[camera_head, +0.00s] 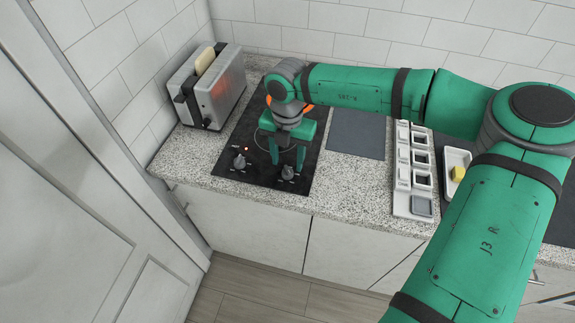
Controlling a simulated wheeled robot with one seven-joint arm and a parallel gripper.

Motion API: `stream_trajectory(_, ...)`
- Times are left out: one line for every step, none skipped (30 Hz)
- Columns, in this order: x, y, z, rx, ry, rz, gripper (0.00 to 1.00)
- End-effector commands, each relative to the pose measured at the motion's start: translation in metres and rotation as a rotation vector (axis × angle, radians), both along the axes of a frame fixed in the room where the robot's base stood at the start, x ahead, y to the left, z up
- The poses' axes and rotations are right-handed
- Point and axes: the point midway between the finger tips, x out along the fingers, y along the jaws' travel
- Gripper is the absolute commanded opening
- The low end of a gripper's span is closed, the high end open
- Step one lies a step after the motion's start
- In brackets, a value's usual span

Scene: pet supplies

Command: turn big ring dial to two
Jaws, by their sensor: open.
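A black cooktop (231,174) is set on the speckled counter, with two grey knobs at its front edge. The left knob (239,162) stands clear of my gripper, with a small reddish light just behind it. The right knob (288,172) is just below and in front of my gripper. My gripper (287,160) points down over the cooktop, its two green fingers spread apart. I cannot tell whether the fingers touch the right knob. An orange glowing ring (307,104) shows behind my wrist, partly hidden by it. The dial marks are too small to read.
A silver toaster (215,95) with a bread slice stands left of the cooktop. A dark grey panel (357,135) lies to the right. Further right are a white rack of square cups (402,180) and a white dish with a yellow block (458,173). A tiled wall rises behind.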

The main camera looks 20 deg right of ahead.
Motion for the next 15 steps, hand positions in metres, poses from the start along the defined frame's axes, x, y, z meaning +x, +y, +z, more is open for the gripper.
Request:
stream_trajectory(0.000,-0.001,0.011,-0.002,-0.001,0.000,0.45)
stream_trajectory(0.000,0.000,0.017,-0.002,-0.002,0.001,0.45)
stream_trajectory(0.000,0.000,0.024,0.000,-0.002,0.001,0.45)
stream_trajectory(0.000,0.000,0.030,-0.001,-0.002,0.000,0.45)
stream_trajectory(0.000,-0.001,0.035,-0.002,-0.001,0.000,0.45)
stream_trajectory(0.000,0.000,0.041,-0.002,-0.001,0.000,0.45)
stream_trajectory(0.000,0.000,0.045,-0.001,-0.001,0.000,0.45)
stream_trajectory(0.000,0.000,0.049,-0.001,-0.001,0.000,0.45)
stream_trajectory(0.000,0.000,0.054,-0.001,-0.001,-0.001,0.45)
stream_trajectory(0.000,0.000,0.057,-0.001,-0.001,-0.001,0.45)
stream_trajectory(0.000,0.000,0.059,0.000,0.000,-0.001,0.45)
stream_trajectory(0.000,0.000,0.062,0.000,0.000,-0.001,0.45)
stream_trajectory(0.000,0.000,0.064,0.000,0.000,0.000,0.45)
stream_trajectory(0.000,0.000,0.065,0.000,0.000,0.000,0.45)
stream_trajectory(0.000,0.000,0.067,0.001,0.001,0.000,0.45)
